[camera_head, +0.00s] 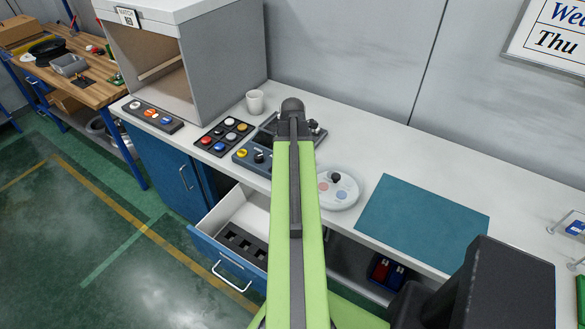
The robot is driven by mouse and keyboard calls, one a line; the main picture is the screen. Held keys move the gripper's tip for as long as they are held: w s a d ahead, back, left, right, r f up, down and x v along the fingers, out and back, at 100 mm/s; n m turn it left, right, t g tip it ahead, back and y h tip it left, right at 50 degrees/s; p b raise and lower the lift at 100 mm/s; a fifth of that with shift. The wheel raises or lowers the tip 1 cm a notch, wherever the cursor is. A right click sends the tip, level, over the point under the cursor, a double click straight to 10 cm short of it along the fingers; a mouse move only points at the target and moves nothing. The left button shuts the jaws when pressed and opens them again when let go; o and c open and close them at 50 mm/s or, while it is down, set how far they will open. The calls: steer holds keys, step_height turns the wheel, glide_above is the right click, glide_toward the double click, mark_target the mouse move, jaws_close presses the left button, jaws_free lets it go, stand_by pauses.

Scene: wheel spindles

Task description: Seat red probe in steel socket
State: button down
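I cannot pick out the red probe or the steel socket with certainty. A small red-topped piece (206,140) sits in a black tray (217,150) with several other coloured pieces. A grey block (243,158) with yellow and black knobs stands beside the tray, partly behind my green arm. A dark unit with knobs (318,129) shows on the other side of the arm, mostly hidden. My arm reaches up the middle of the view over the bench. My gripper is not visible, so I cannot see whether it holds anything.
A strip with round pieces (152,118) lies by the grey open-fronted box (222,55). A white cup (255,101), a white round pad (338,191) and a bare teal mat (422,221) are on the bench. An open drawer (243,242) juts out below.

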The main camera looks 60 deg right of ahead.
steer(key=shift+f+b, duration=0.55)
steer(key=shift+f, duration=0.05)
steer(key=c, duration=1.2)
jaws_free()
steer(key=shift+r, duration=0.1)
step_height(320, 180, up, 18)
steer(key=p, duration=1.7)
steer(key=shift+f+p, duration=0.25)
steer(key=shift+p, duration=0.1)
